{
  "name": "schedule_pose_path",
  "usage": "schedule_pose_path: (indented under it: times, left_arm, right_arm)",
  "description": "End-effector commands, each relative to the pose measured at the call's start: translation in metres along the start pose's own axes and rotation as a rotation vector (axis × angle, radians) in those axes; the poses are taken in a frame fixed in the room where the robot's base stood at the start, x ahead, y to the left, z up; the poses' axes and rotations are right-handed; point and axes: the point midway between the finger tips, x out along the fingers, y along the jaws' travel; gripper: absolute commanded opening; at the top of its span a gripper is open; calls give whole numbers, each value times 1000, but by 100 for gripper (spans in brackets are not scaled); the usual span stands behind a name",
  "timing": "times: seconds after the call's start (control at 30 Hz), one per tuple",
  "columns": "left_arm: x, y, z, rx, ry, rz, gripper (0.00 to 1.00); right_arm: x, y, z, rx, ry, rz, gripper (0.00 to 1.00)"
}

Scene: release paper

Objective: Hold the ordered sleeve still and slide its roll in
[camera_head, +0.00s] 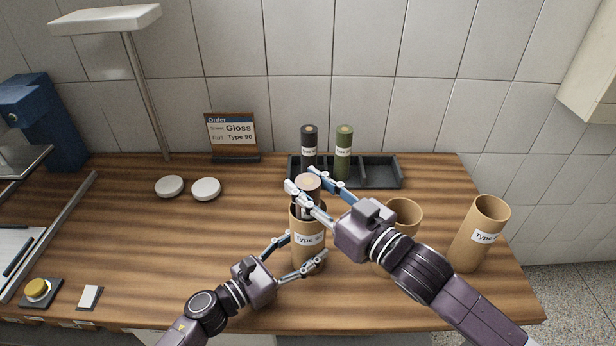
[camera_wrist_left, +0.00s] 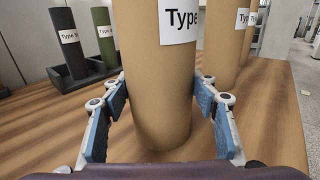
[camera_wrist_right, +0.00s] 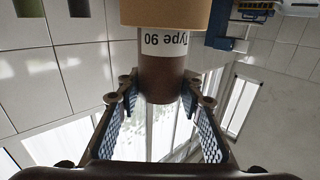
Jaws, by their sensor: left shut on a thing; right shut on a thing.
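The tan sleeve labelled Type 90 (camera_head: 308,263) stands upright on the table. My left gripper (camera_head: 306,246) is shut around its lower part, and the left wrist view shows the sleeve (camera_wrist_left: 158,80) between both fingers. My right gripper (camera_head: 302,179) is shut on a brown roll (camera_head: 308,183) above the sleeve's mouth. The right wrist view shows the roll (camera_wrist_right: 162,80), with a white Type 90 label, lined up with the sleeve (camera_wrist_right: 168,12) and its far end at or inside the mouth. How deep it sits is hidden.
A black tray (camera_head: 378,172) at the back holds a dark roll (camera_head: 309,139) and a green roll (camera_head: 343,141). Two other tan sleeves, one behind my right gripper (camera_head: 404,209) and one at the right (camera_head: 481,237), stand nearby. Two white discs (camera_head: 206,189) lie at the left.

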Motion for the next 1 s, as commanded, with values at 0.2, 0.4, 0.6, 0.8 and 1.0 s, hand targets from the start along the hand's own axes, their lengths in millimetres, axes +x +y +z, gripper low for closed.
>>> schedule_pose_path:
  times: [0.2,0.4,0.6,0.8,1.0]
  left_arm:
    - [0,0,0,0,1,0,30]
    - [0,0,0,0,1,0,30]
    - [0,0,0,0,1,0,30]
    - [0,0,0,0,1,0,30]
    - [0,0,0,0,1,0,30]
  right_arm:
    - [0,0,3,-1,2,0,0]
    - [0,0,3,-1,2,0,0]
    - [0,0,3,-1,2,0,54]
    - [0,0,3,-1,1,0,54]
    - [-8,1,6,-1,-3,1,54]
